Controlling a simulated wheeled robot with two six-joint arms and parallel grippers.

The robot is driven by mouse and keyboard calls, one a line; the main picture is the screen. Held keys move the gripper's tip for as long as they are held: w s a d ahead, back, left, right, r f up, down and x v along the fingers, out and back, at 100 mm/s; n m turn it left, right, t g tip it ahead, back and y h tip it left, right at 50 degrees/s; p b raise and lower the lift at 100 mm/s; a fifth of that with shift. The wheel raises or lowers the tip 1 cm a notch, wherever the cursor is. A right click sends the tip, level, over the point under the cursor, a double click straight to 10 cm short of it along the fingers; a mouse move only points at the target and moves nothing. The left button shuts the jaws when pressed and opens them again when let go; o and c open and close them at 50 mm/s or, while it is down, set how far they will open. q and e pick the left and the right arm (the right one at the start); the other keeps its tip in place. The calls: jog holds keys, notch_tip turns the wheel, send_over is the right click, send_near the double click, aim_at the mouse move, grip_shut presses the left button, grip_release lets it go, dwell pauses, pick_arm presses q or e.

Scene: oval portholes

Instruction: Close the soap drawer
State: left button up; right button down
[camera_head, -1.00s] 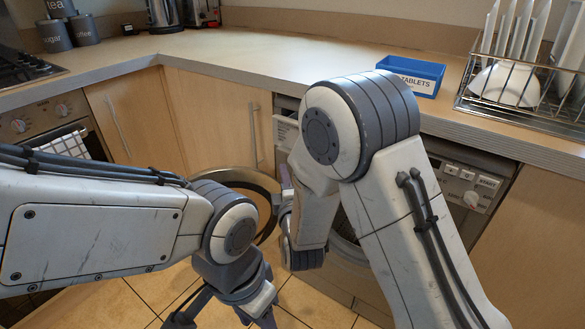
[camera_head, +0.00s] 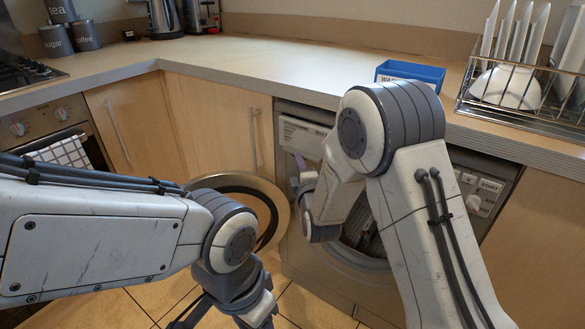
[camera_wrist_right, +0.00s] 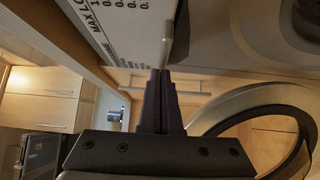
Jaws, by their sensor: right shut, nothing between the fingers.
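The soap drawer (camera_head: 302,134) is at the top left of the washing machine (camera_head: 335,275), its pale front printed with small text. I cannot tell how far it stands out. In the right wrist view a pale panel with "MAX LO" print (camera_wrist_right: 105,22) fills the top, and a thin grey bar (camera_wrist_right: 167,38) stands just beyond the fingertips. My right gripper (camera_head: 299,163) is shut and empty, just below and in front of the drawer front; its fingers show pressed together in the wrist view (camera_wrist_right: 163,75). My left gripper is low in the head view, cut off by the bottom edge.
The washer's round door (camera_head: 272,195) hangs open to the left, close to both arms. The worktop (camera_head: 270,60) overhangs the machine. A blue tablets box (camera_head: 425,74) and a dish rack (camera_head: 520,115) stand on it. An oven (camera_head: 55,135) is at the left.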

jog(key=shift+w+d+r, duration=0.1)
jog(key=shift+w+d, duration=0.55)
jog(key=shift+w, duration=0.1)
